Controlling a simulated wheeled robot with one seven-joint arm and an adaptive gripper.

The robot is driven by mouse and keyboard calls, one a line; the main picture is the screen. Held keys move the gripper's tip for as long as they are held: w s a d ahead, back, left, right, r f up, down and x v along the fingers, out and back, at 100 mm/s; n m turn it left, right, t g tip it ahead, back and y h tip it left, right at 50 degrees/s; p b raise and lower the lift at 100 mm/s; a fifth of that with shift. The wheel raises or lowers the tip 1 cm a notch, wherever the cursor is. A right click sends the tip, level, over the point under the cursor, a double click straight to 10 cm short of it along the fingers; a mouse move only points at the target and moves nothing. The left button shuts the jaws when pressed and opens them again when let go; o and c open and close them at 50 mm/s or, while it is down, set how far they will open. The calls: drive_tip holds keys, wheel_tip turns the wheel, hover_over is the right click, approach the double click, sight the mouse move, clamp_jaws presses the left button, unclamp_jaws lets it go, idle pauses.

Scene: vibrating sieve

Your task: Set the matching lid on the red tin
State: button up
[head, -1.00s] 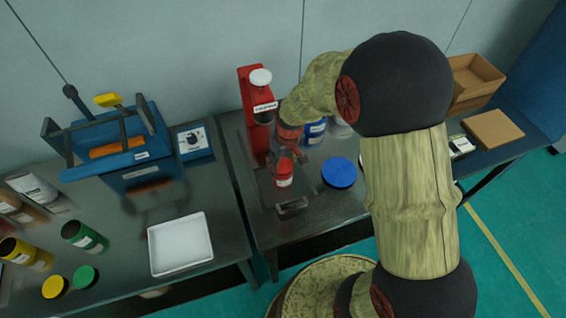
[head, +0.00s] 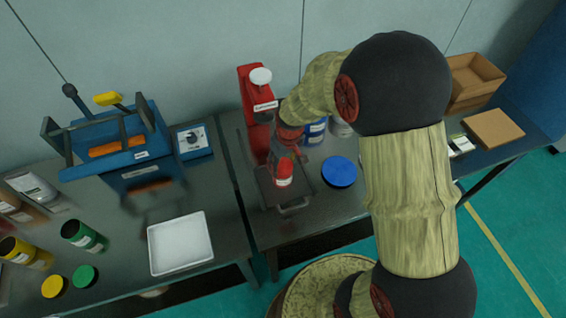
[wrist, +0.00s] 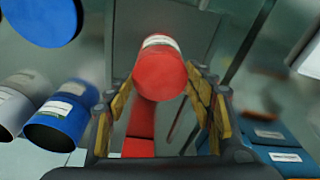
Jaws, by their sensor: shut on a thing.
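The red tin (head: 284,180) with a white label stands upright on a dark plate in front of the red press. In the wrist view the red tin (wrist: 160,75) shows a smooth, closed red end facing the camera. That looks like a red lid on it, but I cannot make out a seam. My gripper (head: 286,155) points down over the tin. In the wrist view its yellow-padded fingers (wrist: 160,92) are on both sides of the red end, shut on it. No separate red lid shows elsewhere.
The red press (head: 253,95) with a white knob stands behind. A blue lid (head: 339,172) lies to the right, and a blue tin (head: 315,132) behind. A white tray (head: 180,243), a yellow lid (head: 55,287) and a green lid (head: 85,277) are on the left table.

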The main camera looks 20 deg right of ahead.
drive_tip(key=o, duration=0.9)
drive_tip(key=shift+r, duration=0.1)
drive_tip(key=shift+r+p, duration=2.7)
drive_tip(key=shift+r, duration=1.25)
